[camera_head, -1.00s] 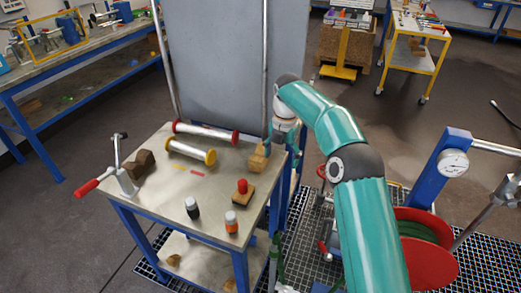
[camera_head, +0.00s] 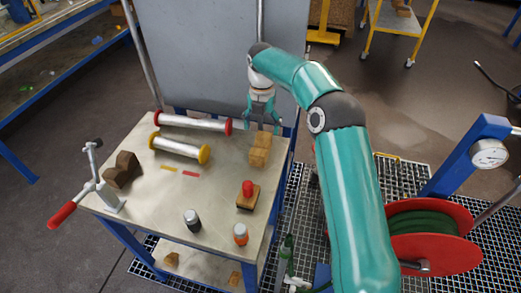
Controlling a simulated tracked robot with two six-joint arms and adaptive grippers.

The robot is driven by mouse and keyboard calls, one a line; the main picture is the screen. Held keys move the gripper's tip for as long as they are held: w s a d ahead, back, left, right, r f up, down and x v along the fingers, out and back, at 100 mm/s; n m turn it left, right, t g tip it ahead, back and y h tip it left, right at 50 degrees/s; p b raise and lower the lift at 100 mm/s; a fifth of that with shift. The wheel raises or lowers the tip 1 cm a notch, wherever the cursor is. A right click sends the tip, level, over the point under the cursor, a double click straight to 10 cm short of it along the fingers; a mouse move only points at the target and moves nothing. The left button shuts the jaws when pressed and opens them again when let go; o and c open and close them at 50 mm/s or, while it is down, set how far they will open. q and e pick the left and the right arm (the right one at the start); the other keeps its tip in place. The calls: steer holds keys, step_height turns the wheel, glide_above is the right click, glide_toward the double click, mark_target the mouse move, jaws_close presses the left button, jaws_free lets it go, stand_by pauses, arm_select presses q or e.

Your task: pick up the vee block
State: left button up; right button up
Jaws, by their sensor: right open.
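A dark brown block with a notch in its top (camera_head: 122,170), which looks like a vee block, sits at the left of the metal-topped table (camera_head: 150,215), beside a red-handled clamp (camera_head: 92,190). A lighter wooden block (camera_head: 260,151) stands near the table's right edge; I cannot tell whether it is notched too. My right gripper (camera_head: 263,127) points down just behind and above this lighter block, with its fingers apart and nothing between them. Whether a finger touches the block is unclear. My left gripper is out of view.
Two rollers, one with red ends (camera_head: 193,123) and one with yellow ends (camera_head: 180,149), lie left of my right gripper. A grey panel (camera_head: 205,50) rises behind.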

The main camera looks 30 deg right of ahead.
mark_target(262, 143)
step_height(262, 143, down, 4)
steer(key=shift+s+d+r, duration=0.1)
steer(key=shift+s+r, duration=0.05)
steer(key=shift+r, duration=0.05)
steer(key=shift+w+f+p, duration=0.15)
steer(key=shift+f+p, duration=0.15)
steer(key=shift+f, duration=1.15)
steer(key=shift+w+f+p, duration=0.1)
steer(key=shift+f+p, duration=0.2)
steer(key=shift+f, duration=1.1)
steer(key=c, duration=1.3)
steer(key=shift+r, duration=0.1)
